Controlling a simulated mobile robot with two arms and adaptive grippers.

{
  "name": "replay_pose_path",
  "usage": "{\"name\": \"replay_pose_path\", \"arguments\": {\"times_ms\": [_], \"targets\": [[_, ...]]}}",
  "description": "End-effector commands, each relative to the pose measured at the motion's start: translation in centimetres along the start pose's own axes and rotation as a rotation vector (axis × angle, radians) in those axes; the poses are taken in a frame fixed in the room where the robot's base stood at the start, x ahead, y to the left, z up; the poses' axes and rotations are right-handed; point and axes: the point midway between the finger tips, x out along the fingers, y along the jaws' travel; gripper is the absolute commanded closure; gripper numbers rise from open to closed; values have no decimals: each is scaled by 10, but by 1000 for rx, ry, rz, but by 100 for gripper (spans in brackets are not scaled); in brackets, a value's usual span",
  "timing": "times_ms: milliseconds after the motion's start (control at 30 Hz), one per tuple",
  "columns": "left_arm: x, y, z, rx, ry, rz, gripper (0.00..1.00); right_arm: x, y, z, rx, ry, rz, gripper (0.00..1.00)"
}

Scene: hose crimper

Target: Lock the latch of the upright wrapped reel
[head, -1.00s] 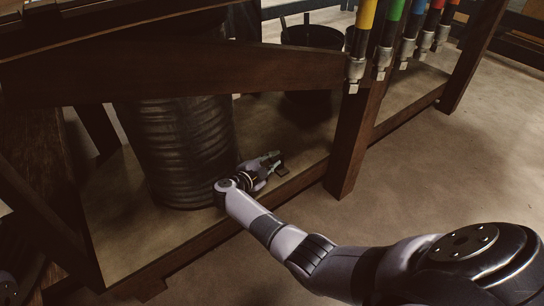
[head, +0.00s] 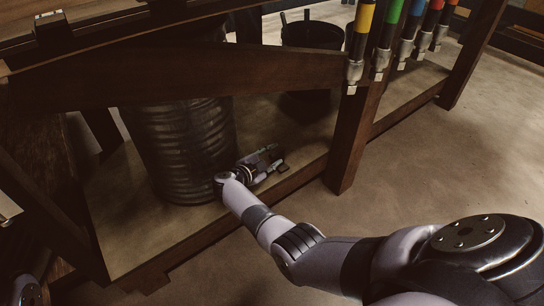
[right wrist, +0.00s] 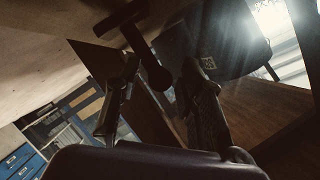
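The upright wrapped reel (head: 180,150) looks like a dark, shiny, ribbed cylinder standing on the lower shelf of the wooden bench; a beam hides part of its upper side. I cannot make out its latch. My right gripper (head: 277,158) is low over the shelf, just right of the reel's base. In the right wrist view, the fingers of my right gripper (right wrist: 163,85) stand apart, with nothing clearly held. A dark bar with a rounded end (right wrist: 157,76) shows between and beyond them; I cannot tell what it belongs to. My left gripper is not in view.
A wooden beam (head: 180,80) crosses above the shelf, and a bench leg (head: 350,150) stands right of my gripper. A black bucket (head: 310,35) sits farther back. Several colour-banded hoses (head: 388,40) hang at the upper right. The floor at right (head: 440,150) is clear.

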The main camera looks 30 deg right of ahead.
Motion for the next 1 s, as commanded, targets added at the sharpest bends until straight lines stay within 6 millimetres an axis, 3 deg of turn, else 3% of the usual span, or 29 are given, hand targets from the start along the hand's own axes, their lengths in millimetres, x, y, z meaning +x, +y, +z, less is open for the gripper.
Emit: {"name": "replay_pose_path", "arguments": {"times_ms": [433, 1000], "targets": [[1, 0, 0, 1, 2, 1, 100, -5, -8, -6, 4, -3, 1, 63], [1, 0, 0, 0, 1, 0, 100, -27, -66, -63, 2, -1, 1, 63]]}}
